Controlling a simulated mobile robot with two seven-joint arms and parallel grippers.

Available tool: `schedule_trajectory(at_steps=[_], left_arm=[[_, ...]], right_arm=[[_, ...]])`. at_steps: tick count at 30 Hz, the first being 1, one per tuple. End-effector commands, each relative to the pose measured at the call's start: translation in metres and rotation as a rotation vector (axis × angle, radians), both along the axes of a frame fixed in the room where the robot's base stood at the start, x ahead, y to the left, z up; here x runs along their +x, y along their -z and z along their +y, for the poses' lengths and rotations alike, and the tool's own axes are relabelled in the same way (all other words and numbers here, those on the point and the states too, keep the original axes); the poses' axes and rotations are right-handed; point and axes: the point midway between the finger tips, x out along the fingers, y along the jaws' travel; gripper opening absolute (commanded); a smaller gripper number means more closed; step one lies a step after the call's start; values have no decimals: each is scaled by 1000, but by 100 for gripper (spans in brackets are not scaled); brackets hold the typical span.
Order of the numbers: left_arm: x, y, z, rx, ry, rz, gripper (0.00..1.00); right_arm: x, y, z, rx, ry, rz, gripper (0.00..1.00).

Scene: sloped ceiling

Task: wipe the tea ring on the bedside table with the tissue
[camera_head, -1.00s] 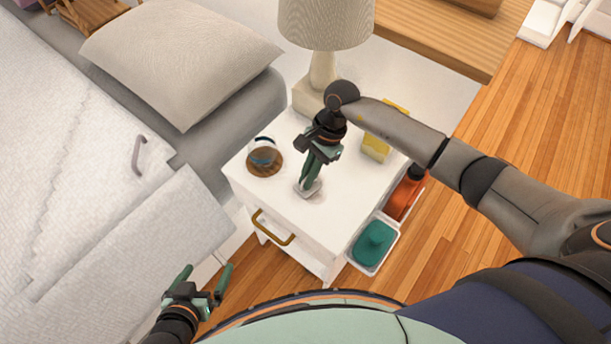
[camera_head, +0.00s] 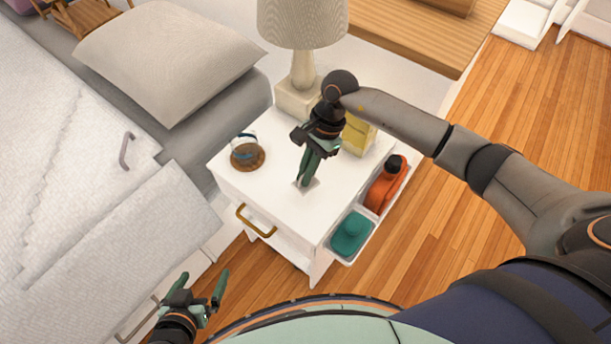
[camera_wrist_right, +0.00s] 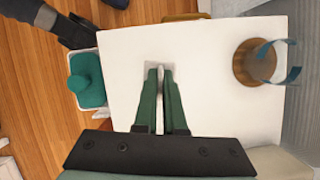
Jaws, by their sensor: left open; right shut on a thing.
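The white bedside table (camera_head: 258,190) stands in the middle of the head view. My right gripper (camera_head: 304,180) points down at its top and is shut on the pale tissue (camera_head: 312,187). In the right wrist view the fingertips (camera_wrist_right: 161,70) pinch the tissue (camera_wrist_right: 152,70), which lies at the table surface (camera_wrist_right: 215,110). I cannot make out a tea ring on the visible tabletop; any mark under the tissue or fingers is hidden. My left gripper (camera_head: 201,288) is open and empty, low in front of the table beside the bed.
A cup with a blue band (camera_head: 244,146) stands on a round wooden coaster (camera_head: 259,162) left of the tissue. A lamp (camera_head: 303,70) and yellow box (camera_head: 357,136) stand behind. A side tray (camera_head: 347,258) holds a teal item (camera_head: 351,232) and an orange bottle (camera_head: 385,186).

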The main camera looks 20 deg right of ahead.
Motion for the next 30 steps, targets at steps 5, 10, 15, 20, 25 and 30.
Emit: schedule_trajectory(at_steps=[5, 10, 15, 20, 25, 30], left_arm=[[-2, -5, -1, 1, 3, 10, 100], [-1, -10, -2, -1, 4, 8, 100], [1, -14, -2, -2, 4, -1, 100], [2, -13, -3, -2, 4, -3, 100], [2, -13, -3, -1, 5, -2, 100], [2, -13, -3, -1, 5, 0, 100]], right_arm=[[3, -20, -1, 0, 5, -2, 0], [4, -34, -2, 0, 12, -2, 0], [5, -39, -2, 0, 13, -1, 0], [5, -39, -2, 0, 13, -1, 0], [5, -39, -2, 0, 13, -1, 0], [5, -39, -2, 1, 12, -2, 0]])
